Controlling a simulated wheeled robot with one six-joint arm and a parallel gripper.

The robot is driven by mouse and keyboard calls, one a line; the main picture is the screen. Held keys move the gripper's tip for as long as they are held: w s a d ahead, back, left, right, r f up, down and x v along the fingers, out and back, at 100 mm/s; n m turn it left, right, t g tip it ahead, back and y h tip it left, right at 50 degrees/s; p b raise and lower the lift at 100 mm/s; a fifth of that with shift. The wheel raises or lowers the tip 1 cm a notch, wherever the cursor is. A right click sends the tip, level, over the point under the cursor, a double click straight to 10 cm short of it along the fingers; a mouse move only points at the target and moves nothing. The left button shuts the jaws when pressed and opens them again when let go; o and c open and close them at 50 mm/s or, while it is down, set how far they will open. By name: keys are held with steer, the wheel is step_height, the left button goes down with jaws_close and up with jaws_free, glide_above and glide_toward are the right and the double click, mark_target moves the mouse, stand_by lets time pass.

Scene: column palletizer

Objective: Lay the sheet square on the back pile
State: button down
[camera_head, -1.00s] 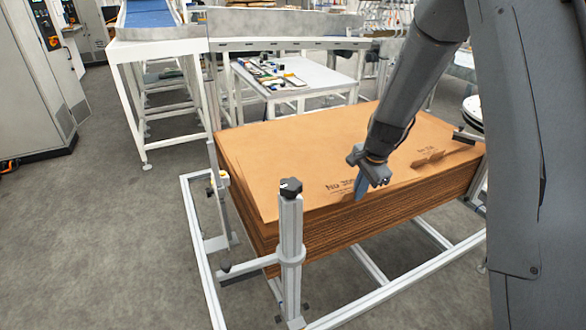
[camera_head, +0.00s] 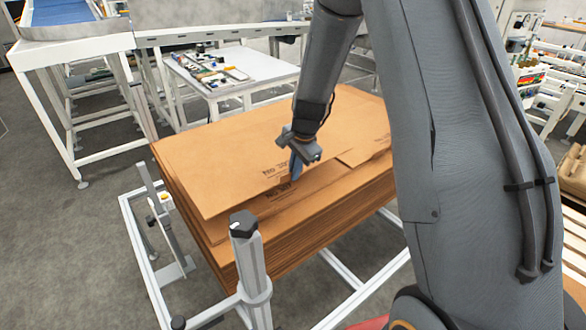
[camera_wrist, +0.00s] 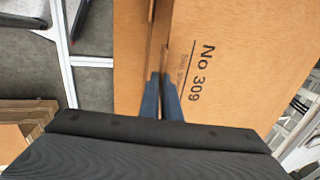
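The sheet (camera_head: 250,145) is a brown cardboard sheet printed "No 309", lying on top of a tall pile (camera_head: 290,240) of similar sheets. Its near edge is set back from the pile's near edge, so a strip of the sheet below shows, and it looks slightly turned. My gripper (camera_head: 295,168) is at the middle of that near edge. In the wrist view the sheet (camera_wrist: 235,70) fills the right, and my gripper's two blue fingers (camera_wrist: 160,92) close together at its edge. The exact pinch is partly hidden. I cannot tell whether this is the back pile.
An aluminium frame with a black-capped post (camera_head: 246,255) stands at the pile's near corner. A white table (camera_head: 235,80) with small items and a conveyor (camera_head: 70,22) stand behind. Another cardboard stack (camera_wrist: 18,125) shows at lower left in the wrist view. Floor at left is clear.

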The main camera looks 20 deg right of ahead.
steer(key=shift+s+d+b+x, duration=0.1)
steer(key=shift+s+b+x, duration=0.15)
steer(key=shift+b+x, duration=0.65)
steer(key=shift+s+d+b+x, duration=0.1)
steer(key=shift+s+b+x, duration=0.15)
steer(key=shift+b+x, duration=0.7)
steer(key=shift+s+d+b+x, duration=0.15)
steer(key=shift+b+x, duration=0.25)
steer(key=shift+x, duration=0.95)
steer(key=shift+s+f+b, duration=0.1)
steer(key=shift+f+b, duration=0.75)
steer(key=shift+f, duration=0.8)
steer(key=c, duration=1.9)
jaws_free()
steer(key=shift+a+b+v, duration=0.35)
steer(key=shift+b+v, duration=0.2)
steer(key=shift+v, duration=3.35)
steer(key=s+r+n, duration=0.1)
steer(key=s+n, duration=0.3)
steer(key=s, duration=0.3)
steer(key=s+r+n+g, duration=0.1)
steer(key=s+r+n, duration=0.1)
steer(key=s+n, duration=0.3)
steer(key=s+r+n+h, duration=0.1)
steer(key=s+n, duration=0.3)
steer(key=s, duration=0.7)
steer(key=shift+s+r+n+g, duration=0.2)
steer(key=shift+r+n+g, duration=0.05)
steer(key=shift+n+g, duration=0.05)
